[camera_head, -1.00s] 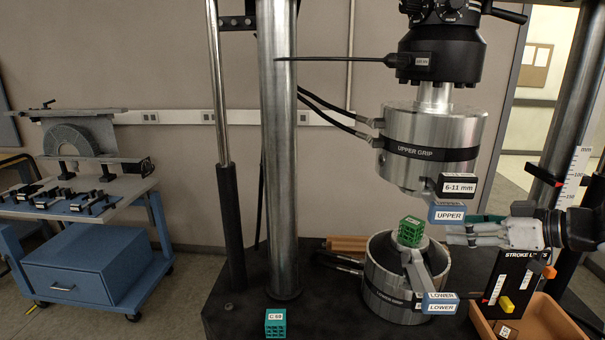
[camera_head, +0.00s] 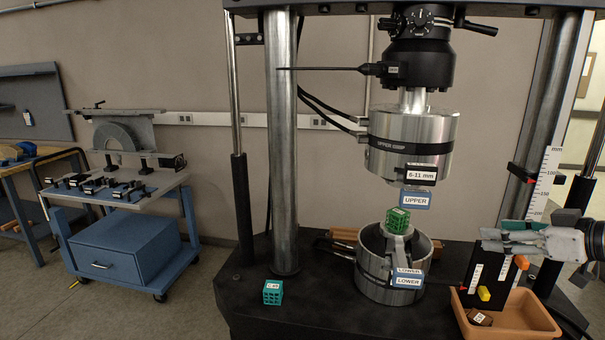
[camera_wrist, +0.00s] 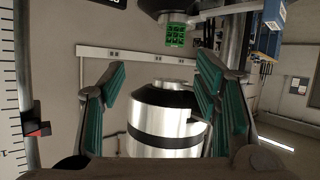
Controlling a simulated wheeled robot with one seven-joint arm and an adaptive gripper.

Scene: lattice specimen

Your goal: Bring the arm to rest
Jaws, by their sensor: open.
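My gripper (camera_head: 484,240) is at the right in the head view, jaws open and empty, above the orange tray and beside the stroke-limits panel. It is apart from the green lattice cube (camera_head: 398,221), which sits at the top of the lower grip (camera_head: 375,283), to the left of my gripper. The upper grip (camera_head: 411,140) hangs above the cube with a gap between. In the wrist view my two green-padded fingers (camera_wrist: 160,85) are spread wide. The green cube (camera_wrist: 174,36) shows beyond them at the top, and a silver cylinder with a black band (camera_wrist: 165,120) shows between them.
A teal lattice cube (camera_head: 273,292) stands on the black base at front left. The orange tray (camera_head: 535,325) and black stroke-limits panel (camera_head: 484,272) are below my gripper. A scale post (camera_head: 541,185) stands behind it. A blue cart (camera_head: 120,240) is far left.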

